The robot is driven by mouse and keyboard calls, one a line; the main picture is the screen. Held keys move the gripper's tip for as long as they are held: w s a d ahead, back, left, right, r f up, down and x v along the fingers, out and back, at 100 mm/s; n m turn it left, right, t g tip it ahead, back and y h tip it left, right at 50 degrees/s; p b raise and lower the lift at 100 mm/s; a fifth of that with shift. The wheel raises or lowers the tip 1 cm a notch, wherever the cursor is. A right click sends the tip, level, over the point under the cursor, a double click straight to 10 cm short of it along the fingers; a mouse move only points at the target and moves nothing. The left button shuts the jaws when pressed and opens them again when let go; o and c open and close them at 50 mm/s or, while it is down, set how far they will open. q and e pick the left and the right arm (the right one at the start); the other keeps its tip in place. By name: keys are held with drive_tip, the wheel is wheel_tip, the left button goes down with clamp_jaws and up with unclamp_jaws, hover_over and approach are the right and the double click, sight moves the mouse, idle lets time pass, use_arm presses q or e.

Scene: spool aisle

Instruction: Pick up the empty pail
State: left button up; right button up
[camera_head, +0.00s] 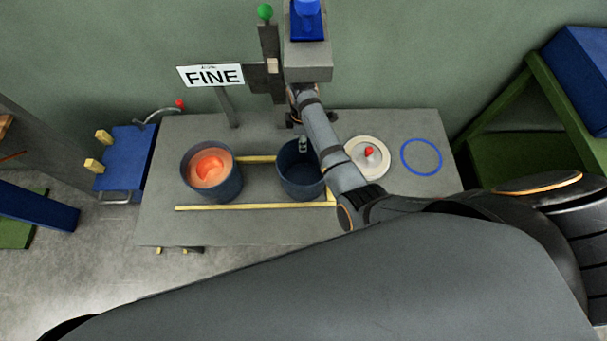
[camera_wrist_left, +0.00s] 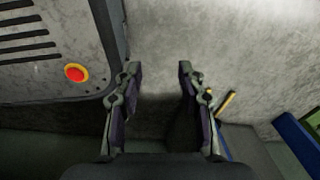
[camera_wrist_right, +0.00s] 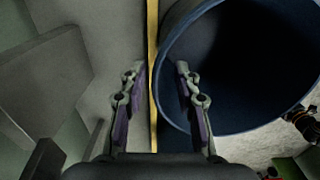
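The empty pail (camera_head: 288,183), dark blue and open-topped, stands upright on the grey table, right of a pail holding orange material (camera_head: 225,187). My right arm reaches over the table, and its gripper (camera_head: 297,132) is at the empty pail's far side, partly hidden by the arm. In the right wrist view the right gripper (camera_wrist_right: 157,73) is open. The pail's rim (camera_wrist_right: 160,55) runs between its fingers, one over the opening and one outside; contact cannot be told. My left gripper (camera_wrist_left: 157,66) is open and empty above the floor, outside the head view.
A FINE sign (camera_head: 212,76) and a grey post assembly (camera_head: 270,60) stand at the back. A pale lid with red knob (camera_head: 367,160) and a blue ring (camera_head: 421,157) are on the table's right. Yellow strips (camera_head: 250,207) mark the tabletop. A blue cart (camera_head: 125,160) is left.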

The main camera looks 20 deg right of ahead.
sight(303, 154)
drive_tip(key=shift+s+f, duration=0.15)
drive_tip(key=shift+f, duration=0.55)
wheel_tip(303, 154, down, 3)
drive_tip(key=shift+r+b, duration=0.1)
drive_tip(key=shift+b, duration=0.2)
drive_tip(key=shift+f, duration=0.4)
clamp_jaws()
use_arm(q)
drive_tip(key=shift+w+f, duration=0.2)
drive_tip(key=shift+w, duration=0.6)
